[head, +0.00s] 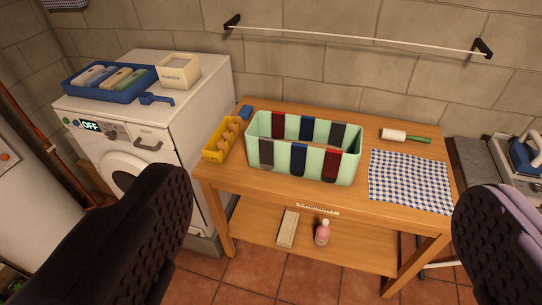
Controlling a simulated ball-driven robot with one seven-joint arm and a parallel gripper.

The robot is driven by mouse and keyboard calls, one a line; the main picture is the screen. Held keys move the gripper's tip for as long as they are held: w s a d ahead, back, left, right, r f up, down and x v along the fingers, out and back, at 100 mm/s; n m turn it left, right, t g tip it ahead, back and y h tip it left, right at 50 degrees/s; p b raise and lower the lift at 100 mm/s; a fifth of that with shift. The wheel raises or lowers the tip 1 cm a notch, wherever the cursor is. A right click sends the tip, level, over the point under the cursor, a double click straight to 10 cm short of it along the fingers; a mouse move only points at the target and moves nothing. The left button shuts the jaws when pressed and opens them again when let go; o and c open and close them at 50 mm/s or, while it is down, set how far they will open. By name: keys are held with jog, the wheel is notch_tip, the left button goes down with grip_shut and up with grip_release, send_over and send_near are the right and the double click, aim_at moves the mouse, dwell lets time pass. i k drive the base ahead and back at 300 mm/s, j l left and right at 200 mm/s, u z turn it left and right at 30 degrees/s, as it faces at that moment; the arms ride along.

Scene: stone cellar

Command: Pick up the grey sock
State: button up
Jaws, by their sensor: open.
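A mint green basket (312,162) stands on the wooden table, with several socks hung over its rim. A grey sock (266,153) hangs at the left of the front side, and another dark grey sock (337,133) hangs at the right of the back side. Blue socks (299,160) and red socks (330,165) hang beside them. My gripper (322,190) is open and empty. Its two dark padded fingers frame the basket from left and right, nearer to the camera and apart from it.
On the table (230,173) are a yellow box (222,140), a checked cloth (409,181) and a lint roller (404,136). A white washing machine (150,122) stands left, bearing a blue tray (67,88). A rail (350,38) crosses the wall. A pink bottle (322,234) stands on the lower shelf.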

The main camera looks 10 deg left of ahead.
aim_at(266, 144)
jog(key=i+j, duration=0.2)
jog(key=i, duration=0.4)
jog(key=i+j+u, duration=0.1)
jog(key=i+j, duration=0.15)
jog(key=i, duration=0.35)
jog(key=i+j, duration=0.15)
jog(key=i, duration=0.45)
jog(key=i+j+u, duration=0.1)
jog(key=i, duration=0.5)
